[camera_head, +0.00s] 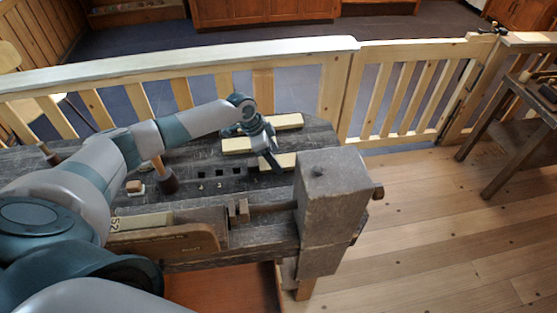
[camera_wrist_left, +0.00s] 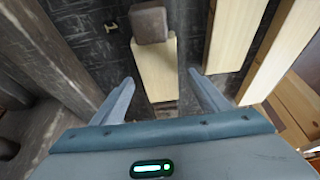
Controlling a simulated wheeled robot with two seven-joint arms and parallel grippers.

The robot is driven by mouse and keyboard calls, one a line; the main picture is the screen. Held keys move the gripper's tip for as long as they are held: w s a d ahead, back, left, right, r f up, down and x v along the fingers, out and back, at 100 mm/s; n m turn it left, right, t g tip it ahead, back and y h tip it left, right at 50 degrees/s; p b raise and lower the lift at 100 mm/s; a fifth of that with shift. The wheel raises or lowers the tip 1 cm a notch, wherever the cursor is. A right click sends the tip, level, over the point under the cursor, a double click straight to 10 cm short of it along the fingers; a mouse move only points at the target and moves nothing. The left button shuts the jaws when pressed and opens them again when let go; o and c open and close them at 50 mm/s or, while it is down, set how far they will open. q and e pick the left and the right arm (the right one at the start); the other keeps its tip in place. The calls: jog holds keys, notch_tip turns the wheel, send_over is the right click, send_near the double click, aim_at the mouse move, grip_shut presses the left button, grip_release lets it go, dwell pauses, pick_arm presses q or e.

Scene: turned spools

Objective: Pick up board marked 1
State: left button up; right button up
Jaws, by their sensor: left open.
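Three pale boards lie on the dark grey workbench: one at the back (camera_head: 287,121), one left of my left gripper (camera_head: 237,145), and one near the gripper (camera_head: 282,160). I cannot read a number 1 on any of them. My left gripper (camera_head: 271,162) is over the bench, pointing down, open and empty. In the left wrist view, a pale board (camera_wrist_left: 157,72) lies between and beyond its spread fingers, with a dark block (camera_wrist_left: 150,22) at its far end. My right gripper is out of view.
The workbench (camera_head: 207,165) has a thick vise block (camera_head: 335,185) at its right end. A mallet (camera_head: 167,182) stands at its left, and a brown wooden piece (camera_head: 165,240) is at its front. A wooden fence (camera_head: 300,48) runs behind.

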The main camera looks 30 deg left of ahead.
pick_arm(q)
jog(key=shift+w+d+f, duration=0.15)
jog(key=shift+d+f, duration=0.05)
jog(key=shift+f, duration=0.5)
jog(key=shift+c, duration=0.4)
jog(key=c, duration=1.1)
jog(key=shift+r, duration=0.1)
notch_tip(320, 180, up, 10)
jog(key=b, duration=0.3)
